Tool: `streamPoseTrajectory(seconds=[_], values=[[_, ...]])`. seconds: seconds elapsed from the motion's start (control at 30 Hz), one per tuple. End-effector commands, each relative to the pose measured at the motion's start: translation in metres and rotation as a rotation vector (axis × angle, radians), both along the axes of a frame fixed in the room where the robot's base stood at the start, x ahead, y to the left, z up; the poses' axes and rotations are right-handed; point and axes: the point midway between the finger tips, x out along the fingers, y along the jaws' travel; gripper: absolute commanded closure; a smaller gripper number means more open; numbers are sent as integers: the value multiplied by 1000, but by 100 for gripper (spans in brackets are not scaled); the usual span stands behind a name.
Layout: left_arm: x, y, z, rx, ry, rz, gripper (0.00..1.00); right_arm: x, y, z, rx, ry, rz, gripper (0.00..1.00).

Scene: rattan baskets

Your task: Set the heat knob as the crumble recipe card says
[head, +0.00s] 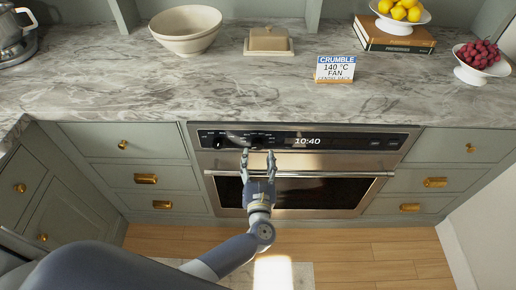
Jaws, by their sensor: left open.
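The oven (390,140) is built in below the counter, with a dark control panel and a display reading 10:40. Two dark knobs sit at the panel's left: a left knob (219,142) and a right knob (257,140). Their pointer settings are too small to read. The recipe card (335,69) stands on the counter and reads CRUMBLE, 140 °C, FAN; its lowest line is too small to read surely. My left gripper (258,154) is open, its fingertips just below the right knob. I cannot tell whether they touch it. My right gripper is not in view.
The oven's handle bar (340,174) runs across the door, behind my left gripper. Drawers with brass pulls flank the oven.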

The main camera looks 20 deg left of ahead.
Motion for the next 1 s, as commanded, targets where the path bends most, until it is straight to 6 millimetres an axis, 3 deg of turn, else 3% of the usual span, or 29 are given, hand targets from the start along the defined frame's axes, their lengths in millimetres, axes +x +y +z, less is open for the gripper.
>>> streamPoseTrajectory(seconds=[0.23,0.63,0.83,1.0], values=[[30,10,1,2,0,0,47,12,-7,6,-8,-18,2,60],[36,12,-1,2,2,0,47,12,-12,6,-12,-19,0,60],[36,12,-1,2,2,0,90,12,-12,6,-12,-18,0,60],[36,12,-1,2,2,0,91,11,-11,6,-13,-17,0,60]])
